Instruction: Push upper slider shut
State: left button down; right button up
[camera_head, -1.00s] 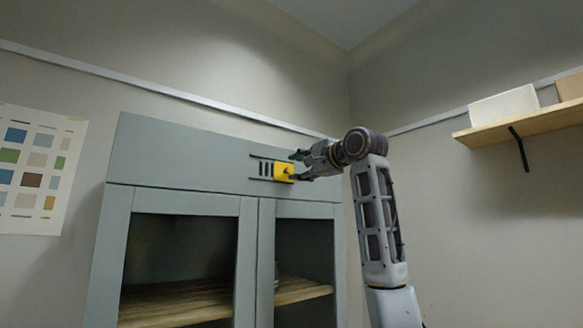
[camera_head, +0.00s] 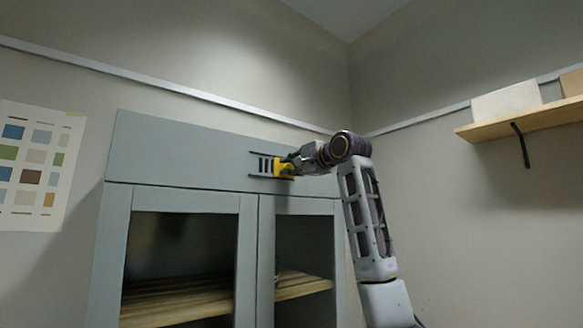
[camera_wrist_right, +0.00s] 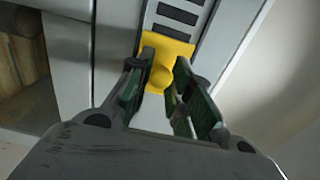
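The upper slider is a yellow plate (camera_head: 279,169) with a round knob, at the right end of a dark-railed track (camera_head: 264,166) on the cabinet's grey top panel. Dark slots show left of it. The plate also shows in the right wrist view (camera_wrist_right: 184,49), with its knob (camera_wrist_right: 161,78) between the fingers. My right gripper (camera_head: 289,166) reaches in from the right and is closed around the knob. In the right wrist view its two green-padded fingers (camera_wrist_right: 165,64) flank the knob closely. My left gripper is not in view.
Below the top panel the grey cabinet (camera_head: 190,201) has two framed doors with wooden shelves (camera_head: 180,299) behind. A wall shelf (camera_head: 530,118) with boxes is at the right. A colour chart (camera_head: 36,165) hangs at the left.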

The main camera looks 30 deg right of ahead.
grip_shut()
jog(key=shift+s+a+f+b, duration=0.1)
jog(key=shift+a+b, duration=0.15)
jog(key=shift+a, duration=1.45)
jog(key=shift+s+a+b, duration=0.1)
jog(key=shift+a+b, duration=0.1)
jog(key=shift+a, duration=1.45)
jog(key=shift+o, duration=2.2)
grip_release()
jog(key=shift+o, duration=0.9)
jog(key=shift+s+a, duration=0.1)
jog(key=shift+a, duration=0.15)
jog(key=shift+d, duration=0.2)
jog(key=s, duration=1.2)
jog(key=shift+d, duration=0.3)
